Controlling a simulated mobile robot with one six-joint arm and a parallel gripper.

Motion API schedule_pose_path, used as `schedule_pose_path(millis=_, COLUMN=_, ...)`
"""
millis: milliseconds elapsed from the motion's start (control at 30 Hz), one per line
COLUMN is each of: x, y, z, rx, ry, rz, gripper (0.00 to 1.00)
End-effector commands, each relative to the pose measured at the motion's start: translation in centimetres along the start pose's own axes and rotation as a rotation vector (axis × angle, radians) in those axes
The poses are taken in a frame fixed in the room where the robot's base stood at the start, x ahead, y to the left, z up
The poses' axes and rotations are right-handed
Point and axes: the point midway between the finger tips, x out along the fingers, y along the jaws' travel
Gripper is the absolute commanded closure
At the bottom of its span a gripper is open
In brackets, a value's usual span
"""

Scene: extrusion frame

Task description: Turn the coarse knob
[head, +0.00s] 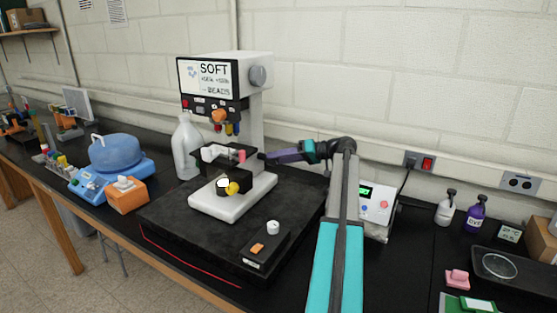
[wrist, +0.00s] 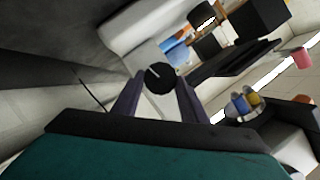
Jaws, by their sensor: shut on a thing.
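The black round coarse knob (wrist: 159,77) with a white line on its face sits between my gripper's two purple fingers in the wrist view. My gripper (wrist: 158,97) is shut on this knob. In the head view my gripper (head: 266,156) reaches in from the right to the side of the white microscope (head: 255,112). The knob is too small or too hidden to make out clearly there. The microscope has a screen (head: 203,76) reading "SOFT" and a larger grey knob (head: 258,76) higher on its side.
The microscope stands on a dark slab (head: 168,221) with a small control box (head: 262,252) at its front. A white bottle (head: 187,150) stands to its left and a white instrument (head: 376,206) to the right of my arm. A blue-lidded device (head: 115,155) is farther left.

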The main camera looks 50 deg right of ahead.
Motion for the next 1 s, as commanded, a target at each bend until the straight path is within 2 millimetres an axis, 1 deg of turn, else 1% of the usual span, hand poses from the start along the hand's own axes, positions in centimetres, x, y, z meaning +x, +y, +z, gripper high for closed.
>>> schedule_pose_path(millis=433, x=-0.07, y=0.04, z=-0.09, rx=0.014, ry=0.003, rz=-0.004, gripper=0.83)
schedule_pose_path(millis=467, x=-0.07, y=0.04, z=-0.08, rx=0.014, ry=0.003, rz=-0.004, gripper=0.56)
schedule_pose_path(millis=533, x=-0.06, y=0.03, z=-0.08, rx=0.013, ry=0.003, rz=-0.005, gripper=0.44)
schedule_pose_path(millis=567, x=-0.05, y=0.03, z=-0.07, rx=0.013, ry=0.002, rz=-0.005, gripper=0.43)
schedule_pose_path(millis=1000, x=-0.11, y=-0.19, z=-0.27, rx=0.012, ry=0.001, rz=-0.005, gripper=0.43)
